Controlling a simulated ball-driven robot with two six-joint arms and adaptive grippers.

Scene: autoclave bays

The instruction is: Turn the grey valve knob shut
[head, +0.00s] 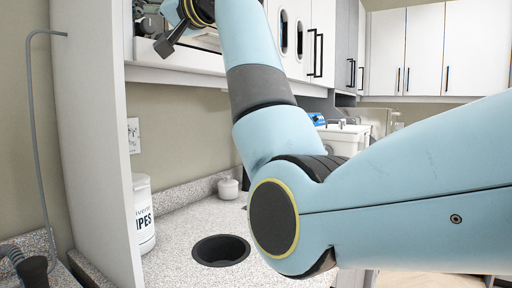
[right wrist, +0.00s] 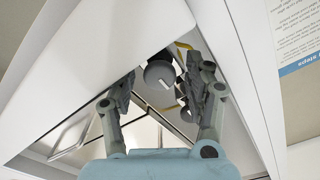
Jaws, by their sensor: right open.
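The grey valve knob (right wrist: 159,73) is a round dial with a short white mark, seen in the right wrist view inside an open bay. My right gripper (right wrist: 161,78) is open, with one finger to the left of the knob and one to the right. I cannot tell whether either finger touches it. In the head view my right gripper (head: 172,40) is up at the open bay in the wall cabinets, partly cut off by the top edge. The knob cannot be made out there. My left gripper is in neither view.
White bay panels (right wrist: 105,45) flank the opening closely. A speckled counter (head: 185,225) lies below, with a dark round hole (head: 221,250), a wipes tub (head: 143,213) and a small white pot (head: 228,188). Cabinets with black handles (head: 318,55) stand to the right.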

